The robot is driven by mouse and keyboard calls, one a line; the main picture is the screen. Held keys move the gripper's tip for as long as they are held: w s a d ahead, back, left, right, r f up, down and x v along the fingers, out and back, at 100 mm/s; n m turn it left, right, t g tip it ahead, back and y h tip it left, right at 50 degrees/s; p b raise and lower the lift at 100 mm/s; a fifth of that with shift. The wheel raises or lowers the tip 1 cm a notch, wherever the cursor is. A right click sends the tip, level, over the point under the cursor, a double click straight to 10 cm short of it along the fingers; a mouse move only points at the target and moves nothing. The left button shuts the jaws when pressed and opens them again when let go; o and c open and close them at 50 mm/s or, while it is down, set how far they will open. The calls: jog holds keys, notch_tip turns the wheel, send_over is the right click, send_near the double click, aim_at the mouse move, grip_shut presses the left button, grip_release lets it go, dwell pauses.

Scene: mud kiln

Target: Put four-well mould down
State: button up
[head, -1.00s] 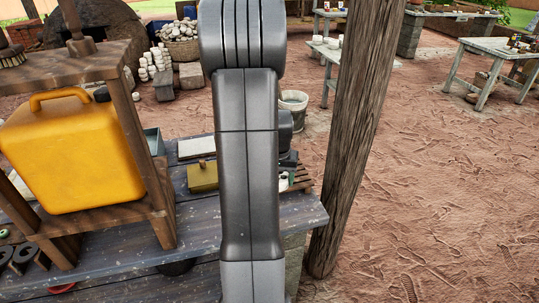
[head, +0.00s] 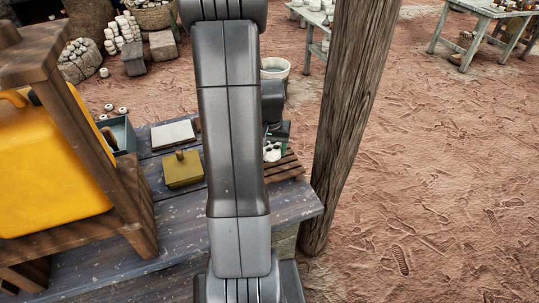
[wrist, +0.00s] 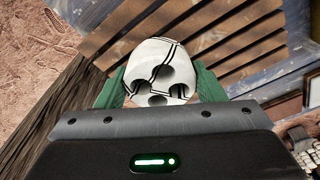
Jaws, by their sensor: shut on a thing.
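The four-well mould (wrist: 160,58) is white with dark lines and several round wells. In the wrist view it sits between the green fingers of my gripper (wrist: 158,86), which is shut on it. The rack's slats (wrist: 190,30) lie beyond the mould in the wrist view. I cannot tell whether the mould touches the rack. My arm hides most of the gripper in the head view.
On the grey bench (head: 165,225) are an olive lidded box (head: 183,170), a pale slab (head: 173,134) and a grey bin (head: 120,134). A wooden post (head: 345,130) rises right of the bench. A shelf with a yellow jerrycan (head: 50,165) stands left.

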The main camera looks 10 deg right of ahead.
aim_at(271, 156)
jog(key=shift+f, duration=1.9)
jog(key=shift+f, duration=0.15)
jog(key=o, duration=1.1)
